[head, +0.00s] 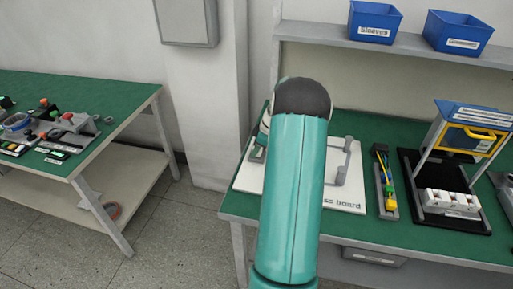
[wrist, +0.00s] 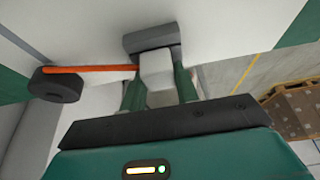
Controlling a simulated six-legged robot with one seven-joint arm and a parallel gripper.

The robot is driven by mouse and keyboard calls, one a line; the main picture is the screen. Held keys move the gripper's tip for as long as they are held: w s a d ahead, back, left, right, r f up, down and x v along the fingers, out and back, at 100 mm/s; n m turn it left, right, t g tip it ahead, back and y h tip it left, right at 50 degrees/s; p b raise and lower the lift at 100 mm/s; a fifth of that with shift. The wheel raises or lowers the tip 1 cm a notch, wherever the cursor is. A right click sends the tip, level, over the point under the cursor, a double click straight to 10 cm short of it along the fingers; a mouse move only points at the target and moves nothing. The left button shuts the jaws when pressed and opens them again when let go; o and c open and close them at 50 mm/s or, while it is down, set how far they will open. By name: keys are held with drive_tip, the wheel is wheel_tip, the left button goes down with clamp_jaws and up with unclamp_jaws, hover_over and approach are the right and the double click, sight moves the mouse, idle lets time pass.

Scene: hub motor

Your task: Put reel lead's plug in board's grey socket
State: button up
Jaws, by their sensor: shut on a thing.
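In the wrist view my gripper (wrist: 158,84) is shut on a pale block-shaped plug (wrist: 156,68), with one teal finger on each side. An orange lead (wrist: 92,69) runs from the plug's left side to a dark round piece (wrist: 55,84). A dark grey block (wrist: 151,38), which looks like the grey socket, lies just beyond the plug. The plug's far end meets or overlaps it in the picture; I cannot tell whether it is inside. In the head view the white board (head: 343,197) lies on the green bench, and my arm hides the gripper, plug and socket.
A grey bracket (head: 345,160) stands on the board's right part. Right of the board are a tray with coloured wires (head: 386,185) and a black stand with white blocks (head: 452,203). Blue bins (head: 374,22) sit on the shelf behind. Another green bench (head: 90,97) stands at left.

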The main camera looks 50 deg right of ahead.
drive_tip(key=o, duration=1.1)
drive_tip(key=v, duration=1.4)
drive_tip(key=shift+f, duration=0.1)
